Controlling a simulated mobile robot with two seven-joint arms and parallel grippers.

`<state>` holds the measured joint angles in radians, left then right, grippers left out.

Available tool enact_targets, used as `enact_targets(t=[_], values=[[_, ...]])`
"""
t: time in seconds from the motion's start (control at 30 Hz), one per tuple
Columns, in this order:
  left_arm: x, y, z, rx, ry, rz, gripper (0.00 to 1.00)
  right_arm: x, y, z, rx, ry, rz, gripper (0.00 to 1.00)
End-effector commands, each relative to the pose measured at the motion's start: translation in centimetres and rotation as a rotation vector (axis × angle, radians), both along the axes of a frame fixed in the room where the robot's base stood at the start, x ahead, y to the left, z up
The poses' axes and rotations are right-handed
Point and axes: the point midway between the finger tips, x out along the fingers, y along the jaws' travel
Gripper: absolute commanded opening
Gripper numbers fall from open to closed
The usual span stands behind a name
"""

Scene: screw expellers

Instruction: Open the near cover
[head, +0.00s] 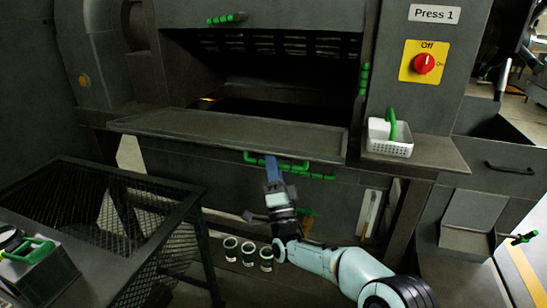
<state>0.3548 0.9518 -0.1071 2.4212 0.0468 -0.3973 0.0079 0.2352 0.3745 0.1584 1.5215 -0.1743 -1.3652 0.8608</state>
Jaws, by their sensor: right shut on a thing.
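The near cover (235,132) of the press is a dark grey flat panel. It lies tipped down, close to level, in front of the press's dark opening (270,85). A green bar handle (294,167) sits at the cover's front edge. My right gripper (271,163) reaches up from below and is shut on this handle, near its left part. The gripper partly hides the handle. My left gripper is not in view.
A "Press 1" panel with a red knob (424,64) at Off stands at right. A white basket (390,139) sits on the side ledge. Several small pots (248,254) stand below, left of my right arm. A black mesh bin (110,205) is at left.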

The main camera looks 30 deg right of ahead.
Motion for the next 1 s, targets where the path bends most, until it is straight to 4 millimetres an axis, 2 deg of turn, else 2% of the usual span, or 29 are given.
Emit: enact_targets(t=[0.07,0.47,0.5,0.53,1.0], values=[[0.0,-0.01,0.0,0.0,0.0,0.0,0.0,0.1,-0.27,-0.52,0.003,0.009,-0.004,0.0],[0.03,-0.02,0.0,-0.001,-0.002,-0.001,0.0,0.1,-0.34,-0.61,0.003,0.011,-0.005,0.0],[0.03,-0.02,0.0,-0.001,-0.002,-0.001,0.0,0.09,-0.34,-0.58,0.003,0.01,-0.006,0.34],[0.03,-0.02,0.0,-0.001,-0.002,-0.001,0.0,0.08,-0.33,-0.57,0.003,0.01,-0.006,0.42],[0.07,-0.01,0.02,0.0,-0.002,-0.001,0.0,-0.13,-0.04,-0.4,0.001,0.003,-0.002,0.42]])
